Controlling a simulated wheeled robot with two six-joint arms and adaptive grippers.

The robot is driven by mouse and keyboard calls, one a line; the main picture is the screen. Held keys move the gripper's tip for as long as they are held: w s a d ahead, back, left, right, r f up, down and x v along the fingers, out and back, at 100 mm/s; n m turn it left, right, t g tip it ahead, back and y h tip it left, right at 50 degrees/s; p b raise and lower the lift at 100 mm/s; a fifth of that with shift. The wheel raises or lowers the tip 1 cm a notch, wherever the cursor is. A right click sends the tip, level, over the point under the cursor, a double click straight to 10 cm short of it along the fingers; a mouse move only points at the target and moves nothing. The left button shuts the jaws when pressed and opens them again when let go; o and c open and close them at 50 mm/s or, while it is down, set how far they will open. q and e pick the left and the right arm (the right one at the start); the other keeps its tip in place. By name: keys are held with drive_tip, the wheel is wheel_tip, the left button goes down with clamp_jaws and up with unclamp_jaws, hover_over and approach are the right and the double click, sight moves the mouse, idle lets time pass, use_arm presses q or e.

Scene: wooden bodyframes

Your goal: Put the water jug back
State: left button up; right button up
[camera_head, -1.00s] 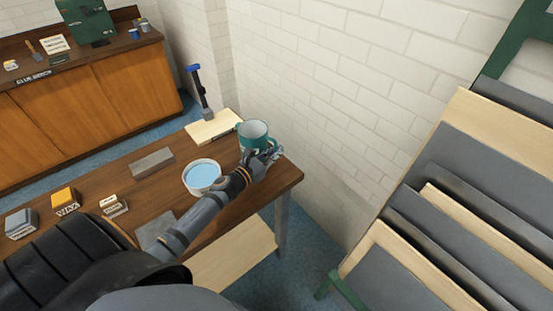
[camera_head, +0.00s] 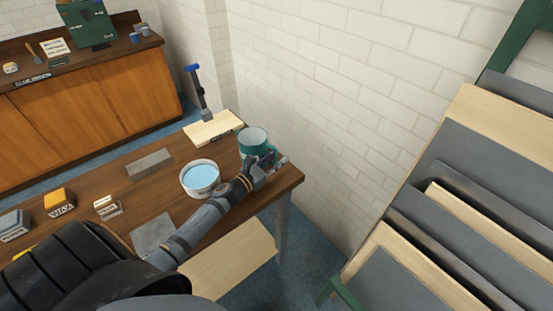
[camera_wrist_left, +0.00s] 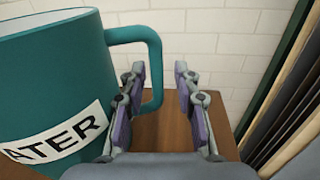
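The teal water jug (camera_head: 252,146) stands upright at the far right end of the wooden table, by the white brick wall. In the left wrist view the jug (camera_wrist_left: 50,70) fills the left side, with a white label reading "ATER" and its handle (camera_wrist_left: 155,60) pointing right. My left gripper (camera_head: 274,161) is at the handle side of the jug. In the wrist view its fingers (camera_wrist_left: 160,82) are spread apart, with the handle's outer bar between them, nearer the left finger. A clear gap shows to the right finger. My right gripper is out of view.
A white bowl of light blue liquid (camera_head: 200,179) stands close to my left forearm. A pale board (camera_head: 212,130) with a blue-topped tool, a grey block (camera_head: 149,164) and small boxes lie on the table (camera_head: 128,195). A panel rack (camera_head: 460,200) stands at right.

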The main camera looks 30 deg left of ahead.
use_arm(q)
drive_tip(key=shift+r, duration=0.15)
drive_tip(key=shift+s+a, duration=0.15)
drive_tip(key=shift+s, duration=0.15)
drive_tip(key=b+v, duration=0.2)
drive_tip(key=shift+s+f, duration=0.3)
drive_tip(key=shift+s, duration=0.15)
drive_tip(key=shift+s+a+r, duration=0.15)
drive_tip(key=shift+s, duration=0.3)
drive_tip(key=shift+s+a+r, duration=0.15)
drive_tip(key=shift+s+r, duration=0.05)
drive_tip(key=shift+s, duration=0.3)
drive_tip(key=shift+s+a, duration=0.1)
drive_tip(key=shift+s, duration=0.3)
drive_tip(key=s+p, duration=0.2)
drive_tip(key=p, duration=0.1)
drive_tip(key=shift+a+r, duration=0.25)
drive_tip(key=shift+r, duration=0.15)
drive_tip(key=v, duration=0.1)
drive_tip(key=p+v, duration=0.1)
drive_tip(key=v, duration=0.1)
drive_tip(key=shift+s+a+f+p, duration=0.1)
drive_tip(key=shift+s+f+p, duration=0.2)
drive_tip(key=shift+s, duration=0.1)
drive_tip(key=shift+w+f, duration=0.1)
